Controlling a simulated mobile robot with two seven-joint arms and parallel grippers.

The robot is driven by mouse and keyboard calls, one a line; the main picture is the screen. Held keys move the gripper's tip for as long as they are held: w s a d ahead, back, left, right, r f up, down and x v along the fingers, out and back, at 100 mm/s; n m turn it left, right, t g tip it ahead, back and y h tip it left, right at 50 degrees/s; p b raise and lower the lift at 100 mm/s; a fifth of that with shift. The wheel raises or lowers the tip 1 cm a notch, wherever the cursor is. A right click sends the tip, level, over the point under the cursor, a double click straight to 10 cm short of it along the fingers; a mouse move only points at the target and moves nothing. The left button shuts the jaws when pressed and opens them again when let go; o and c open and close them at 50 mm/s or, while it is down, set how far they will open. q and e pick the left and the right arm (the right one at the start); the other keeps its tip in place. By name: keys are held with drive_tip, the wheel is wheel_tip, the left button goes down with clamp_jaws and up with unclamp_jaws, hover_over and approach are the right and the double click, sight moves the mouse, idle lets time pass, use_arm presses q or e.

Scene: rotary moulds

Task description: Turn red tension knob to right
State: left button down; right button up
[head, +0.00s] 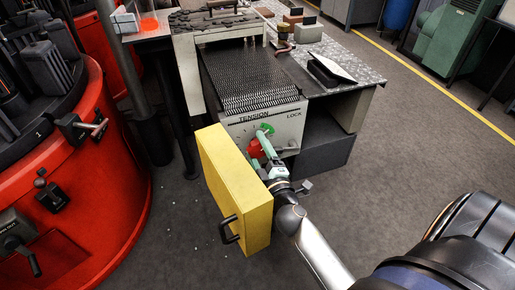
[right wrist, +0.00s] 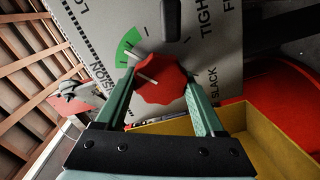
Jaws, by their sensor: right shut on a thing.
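The red tension knob (head: 254,148) sits on the grey front panel (head: 288,130) of the machine, below the word TENSION. In the right wrist view the knob (right wrist: 160,88) has a scalloped rim and a white pointer line on its face. The line points toward the upper left, roughly toward the green sector (right wrist: 127,46) of the dial. My right gripper (head: 264,144) is at the panel with its green fingers either side of the knob, shut on it. The fingers hide part of the knob in the head view. My left gripper is not in view.
A LOCK lever (head: 284,150) sits right of the knob. A red rotary machine (head: 85,215) stands at left. The floor at right is partly clear.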

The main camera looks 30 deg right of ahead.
drive_tip(key=o, duration=1.4)
drive_tip(key=shift+c, duration=0.2)
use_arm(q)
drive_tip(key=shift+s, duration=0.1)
